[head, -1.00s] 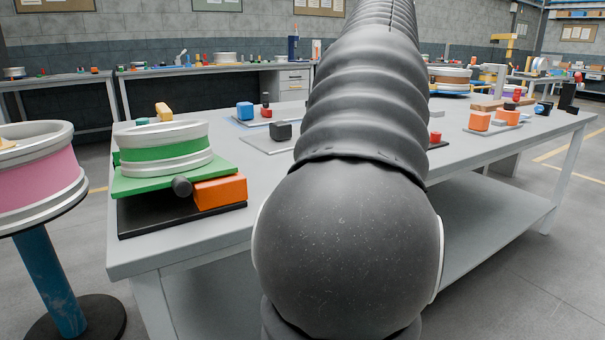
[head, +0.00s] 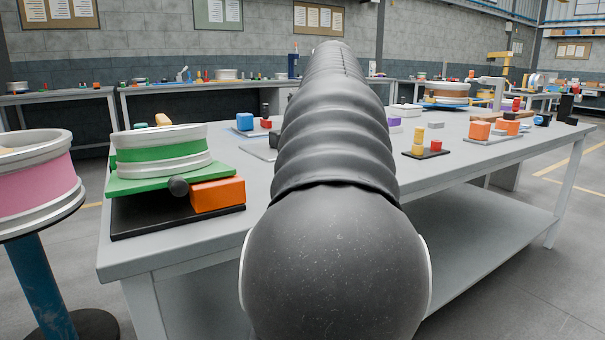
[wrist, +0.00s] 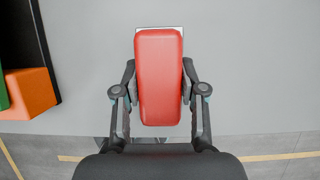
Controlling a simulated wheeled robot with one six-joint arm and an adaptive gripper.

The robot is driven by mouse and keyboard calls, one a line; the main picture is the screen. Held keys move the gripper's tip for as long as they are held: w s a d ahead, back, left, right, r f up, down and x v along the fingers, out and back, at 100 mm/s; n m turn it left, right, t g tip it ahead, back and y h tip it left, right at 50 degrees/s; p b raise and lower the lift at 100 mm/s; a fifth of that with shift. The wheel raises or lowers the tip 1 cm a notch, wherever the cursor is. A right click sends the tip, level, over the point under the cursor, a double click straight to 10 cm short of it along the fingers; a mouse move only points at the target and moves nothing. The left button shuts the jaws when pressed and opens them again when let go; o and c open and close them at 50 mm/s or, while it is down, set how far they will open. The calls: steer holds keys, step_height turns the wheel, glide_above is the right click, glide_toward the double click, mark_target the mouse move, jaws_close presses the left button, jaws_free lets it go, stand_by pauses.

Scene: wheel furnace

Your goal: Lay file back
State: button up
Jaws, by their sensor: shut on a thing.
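In the wrist view my gripper (wrist: 159,98) is shut on a long red piece (wrist: 159,62), which looks like the handle of the file. A thin pale metallic edge shows past its far end; the rest of the file is hidden beneath it. The file is over the grey table top (wrist: 245,60), near the table's edge; I cannot tell whether it touches the surface. In the head view my own arm hides the gripper and the file.
A green-banded wheel (head: 160,152) sits on a green plate beside an orange block (head: 217,194), which also shows in the wrist view (wrist: 30,92). A pink wheel (head: 35,185) stands at left. Yellow and red pieces lie on a dark tray (head: 427,154).

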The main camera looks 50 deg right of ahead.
steer(key=o, duration=1.2)
steer(key=shift+o, duration=0.2)
steer(key=p+v, duration=0.4)
steer(key=v, duration=0.8)
steer(key=shift+s+a, duration=0.1)
steer(key=shift+a, duration=0.05)
